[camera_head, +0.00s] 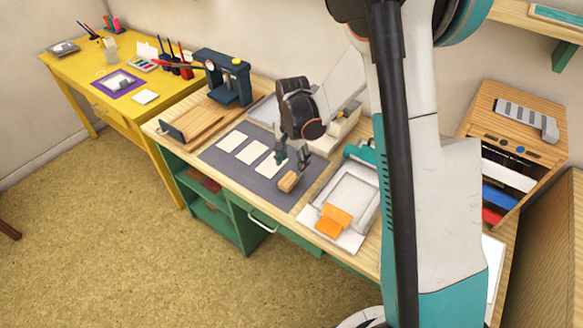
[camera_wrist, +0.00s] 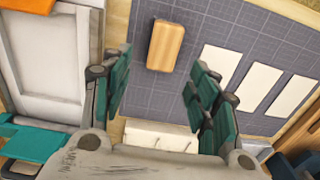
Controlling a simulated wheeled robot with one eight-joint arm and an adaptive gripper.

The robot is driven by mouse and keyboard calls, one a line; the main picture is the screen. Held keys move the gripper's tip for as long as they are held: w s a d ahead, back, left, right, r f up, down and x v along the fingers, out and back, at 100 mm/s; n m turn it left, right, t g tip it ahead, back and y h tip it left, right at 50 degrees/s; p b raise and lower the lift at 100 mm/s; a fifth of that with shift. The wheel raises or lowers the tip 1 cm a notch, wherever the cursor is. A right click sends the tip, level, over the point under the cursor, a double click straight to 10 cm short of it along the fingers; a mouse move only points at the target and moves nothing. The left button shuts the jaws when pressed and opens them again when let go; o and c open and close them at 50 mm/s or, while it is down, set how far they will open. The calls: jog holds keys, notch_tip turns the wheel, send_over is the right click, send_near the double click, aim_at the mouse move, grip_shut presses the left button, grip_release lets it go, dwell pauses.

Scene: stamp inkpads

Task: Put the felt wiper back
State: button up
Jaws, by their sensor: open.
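The felt wiper appears to be the small wooden block (camera_head: 288,182) lying on the grey mat (camera_head: 222,164) near the bench's front edge. It also shows in the wrist view (camera_wrist: 165,45), lying on the mat at the top middle; its underside is hidden. My gripper (camera_head: 291,159) hangs just above and behind the block in the head view.
White cards (camera_head: 250,152) lie on the mat left of my gripper. A light open container (camera_head: 345,122) stands behind it. A dark press (camera_head: 222,78) stands at the back left.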

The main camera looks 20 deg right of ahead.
jog(key=s+r+n+t, duration=0.1)
jog(key=s+r+n, duration=0.15)
jog(key=r, duration=0.35)
jog(key=s+r+n+t+p, duration=0.1)
jog(key=s+r, duration=0.3)
jog(key=r, duration=0.3)
jog(key=s+r+n+t, duration=0.1)
jog(key=s+r+n, duration=0.15)
jog(key=r, duration=0.35)
jog(key=s+r+n+t, duration=0.2)
jog(key=s, duration=0.5)
jog(key=s+r+n+t, duration=0.2)
jog(key=s+r, duration=0.1)
jog(key=s, duration=0.4)
jog(key=shift+s+a+n, duration=0.2)
jog(key=shift+a+n, duration=0.15)
jog(key=shift+n, duration=0.05)
jog(key=shift+f, duration=0.1)
